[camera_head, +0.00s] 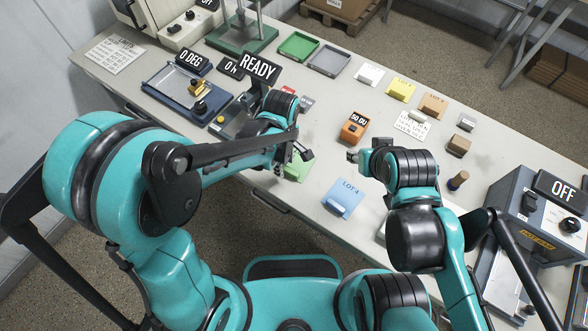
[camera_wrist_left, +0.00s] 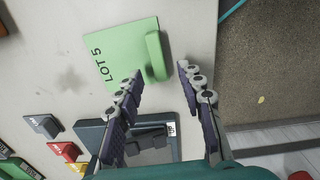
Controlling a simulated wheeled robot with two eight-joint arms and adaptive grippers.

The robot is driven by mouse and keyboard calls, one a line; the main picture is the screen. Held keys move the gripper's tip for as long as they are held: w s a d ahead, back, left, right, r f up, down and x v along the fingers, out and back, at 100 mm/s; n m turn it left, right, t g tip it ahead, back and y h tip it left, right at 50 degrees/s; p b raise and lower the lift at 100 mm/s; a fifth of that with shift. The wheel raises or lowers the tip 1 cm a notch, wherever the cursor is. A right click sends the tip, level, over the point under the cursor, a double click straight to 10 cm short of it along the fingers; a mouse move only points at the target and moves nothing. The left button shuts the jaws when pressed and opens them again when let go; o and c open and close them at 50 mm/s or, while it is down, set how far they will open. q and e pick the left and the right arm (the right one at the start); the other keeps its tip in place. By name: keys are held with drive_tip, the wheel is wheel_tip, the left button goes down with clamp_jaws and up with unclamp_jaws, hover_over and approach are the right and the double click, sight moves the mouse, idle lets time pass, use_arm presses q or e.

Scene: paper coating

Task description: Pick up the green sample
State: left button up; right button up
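The green sample (camera_wrist_left: 118,58) is a flat green sheet marked LOT 5 with a raised green grip block (camera_wrist_left: 155,56) along one edge. It lies on the table near the front edge. In the head view the sample (camera_head: 298,170) is partly hidden by my left gripper (camera_head: 296,155), which hangs over it. In the left wrist view my left gripper (camera_wrist_left: 161,73) is open and empty, its fingertips just short of the block.
A blue LOT 4 sample (camera_head: 342,198) lies right of the green one. An orange 50 GU device (camera_head: 354,127) stands behind. A coater with a READY sign (camera_head: 258,68) is at left. A green tray (camera_head: 298,46) and grey tray (camera_head: 329,60) are at the back.

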use_arm(q)
wheel_tip(320, 180, down, 2)
drive_tip(key=shift+f, duration=0.25)
clamp_jaws()
drive_tip(key=shift+r, duration=0.2)
